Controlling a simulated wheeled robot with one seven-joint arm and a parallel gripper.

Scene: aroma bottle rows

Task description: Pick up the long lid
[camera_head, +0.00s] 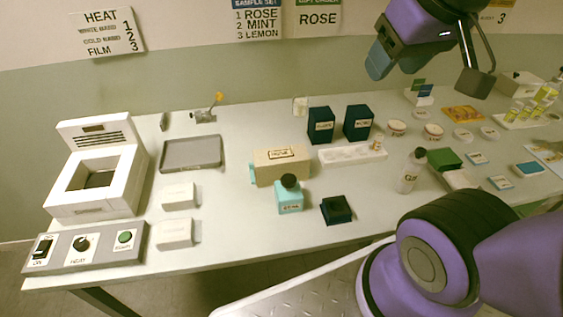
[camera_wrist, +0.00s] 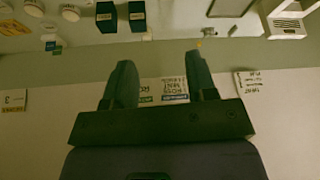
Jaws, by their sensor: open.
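I cannot tell for sure which piece is the long lid. A long tan block (camera_head: 282,167) with a label lies near the table's middle, with teal showing at its left end. A long white strip (camera_head: 345,154) with round marks lies behind and to its right. My gripper (camera_head: 428,70) is high above the back right of the table, apart from everything there. Its jaws are open and empty. In the wrist view my gripper (camera_wrist: 161,62) points towards the wall signs, and neither long piece is clearly seen.
A teal bottle (camera_head: 289,200) with a black cap stands before the tan block, beside a small dark box (camera_head: 337,209). Two dark blue boxes (camera_head: 321,125) (camera_head: 358,122) stand behind. A white heater (camera_head: 96,181) is at left. Jars and small boxes crowd the right.

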